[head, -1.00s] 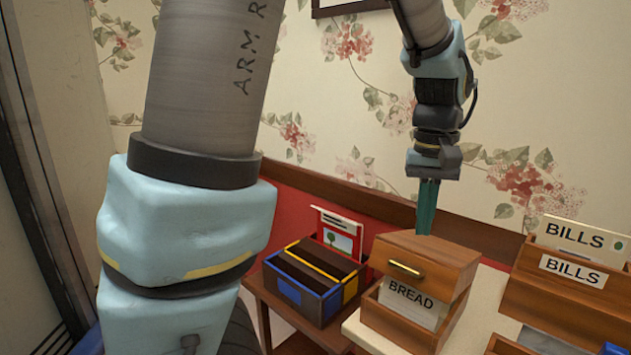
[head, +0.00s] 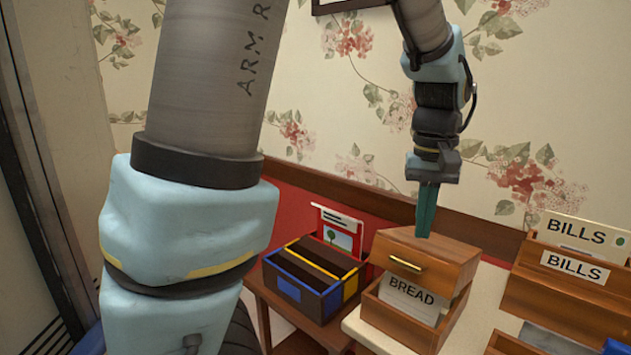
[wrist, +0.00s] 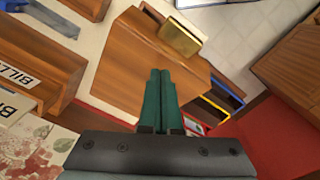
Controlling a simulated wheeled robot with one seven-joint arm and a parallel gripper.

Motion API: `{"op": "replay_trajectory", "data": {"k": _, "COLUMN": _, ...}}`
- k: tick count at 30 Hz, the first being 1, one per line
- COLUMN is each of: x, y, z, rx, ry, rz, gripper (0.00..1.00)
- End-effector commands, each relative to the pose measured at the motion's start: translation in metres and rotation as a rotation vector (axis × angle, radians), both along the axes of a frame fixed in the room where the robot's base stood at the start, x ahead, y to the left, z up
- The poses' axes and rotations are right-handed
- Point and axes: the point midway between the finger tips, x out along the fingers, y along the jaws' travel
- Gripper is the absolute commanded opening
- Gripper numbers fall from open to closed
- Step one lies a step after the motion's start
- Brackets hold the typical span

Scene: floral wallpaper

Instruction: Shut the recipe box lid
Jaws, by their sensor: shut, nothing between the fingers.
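The wooden recipe box (head: 390,323) stands on a pale surface, with a white card marked BREAD (head: 408,302) showing in its open front. Its brown lid (head: 440,258) is raised above the box, with a brass handle (head: 406,264) on its front. My gripper (head: 425,235) is shut and empty, pointing down at the lid's top towards the back; whether it touches cannot be told. In the wrist view the shut green fingers (wrist: 160,75) lie over the lid (wrist: 135,65), with the brass handle (wrist: 180,38) beyond their tips.
A dark box with blue and yellow edges (head: 315,283) and a red card (head: 338,228) stands to the left on a lower wooden table. A wooden box marked BILLS (head: 560,300) stands to the right. The wallpapered wall is close behind.

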Motion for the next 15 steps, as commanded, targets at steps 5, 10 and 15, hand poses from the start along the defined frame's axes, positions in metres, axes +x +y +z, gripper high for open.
{"op": "replay_trajectory", "data": {"k": 5, "x": 0.0, "y": 0.0, "z": -0.01, "rx": 0.0, "ry": 0.0, "rz": 0.0, "gripper": 0.0}}
{"op": "replay_trajectory", "data": {"k": 10, "x": 0.0, "y": 0.0, "z": -0.018, "rx": 0.0, "ry": 0.0, "rz": -0.001, "gripper": 0.0}}
{"op": "replay_trajectory", "data": {"k": 15, "x": 0.0, "y": 0.0, "z": -0.027, "rx": 0.0, "ry": 0.001, "rz": -0.001, "gripper": 0.0}}
